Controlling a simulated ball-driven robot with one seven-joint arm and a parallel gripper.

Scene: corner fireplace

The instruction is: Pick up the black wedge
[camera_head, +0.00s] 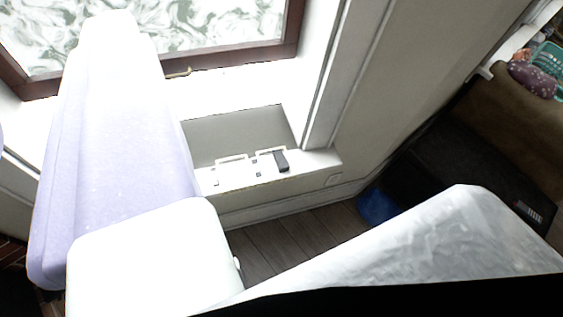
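A small dark, elongated block that looks like the black wedge (281,161) lies on the white sill (320,159) below the window, near the sill's right end. It is small in the picture, so its exact shape is hard to tell. Nothing is touching it from above. I cannot make out my gripper's fingers anywhere in this view. Large pale shapes at the left and bottom hide part of the sill and floor.
A dark-framed window (290,50) is above the sill. Tiny dark and pale items lie left of the wedge. Bare wood floor (290,240) shows below. A blue object (377,206) and a dark box-like piece (450,170) stand at the right, by the wall.

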